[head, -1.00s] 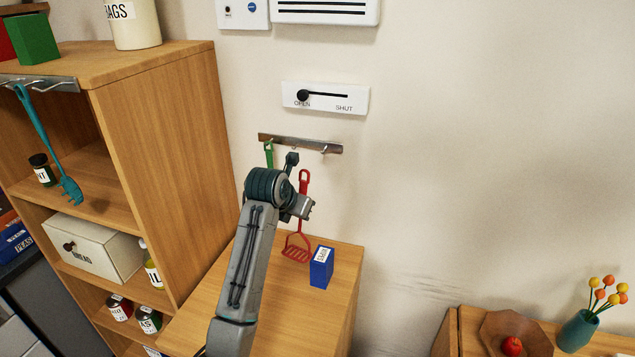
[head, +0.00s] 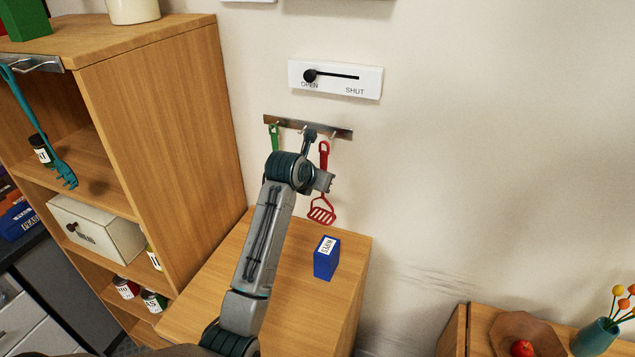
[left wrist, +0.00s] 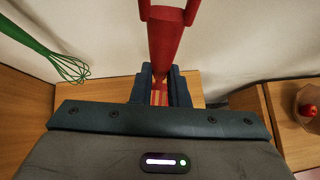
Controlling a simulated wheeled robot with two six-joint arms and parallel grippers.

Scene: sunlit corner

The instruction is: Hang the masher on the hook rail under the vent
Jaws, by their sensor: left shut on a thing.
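The red masher (head: 321,213) is held roughly upright, its handle up, in front of the wall below the hook rail. My left gripper (head: 326,181) is shut on it; the wrist hides part of its shaft. In the left wrist view the red handle (left wrist: 168,45) rises from between the fingers (left wrist: 160,92). The hook rail (head: 340,132) is on the wall under the vent panel. The handle's top is close below its right hook; I cannot tell if they touch. A green whisk (head: 274,136) hangs at the rail's left; it also shows in the left wrist view (left wrist: 70,68).
A panel with a slider (head: 335,79) marked OPEN and SHUT is above the rail. A blue box (head: 326,260) stands on the wooden cabinet top (head: 285,315) below. A tall shelf (head: 165,130) is left. The wall right of the rail is clear.

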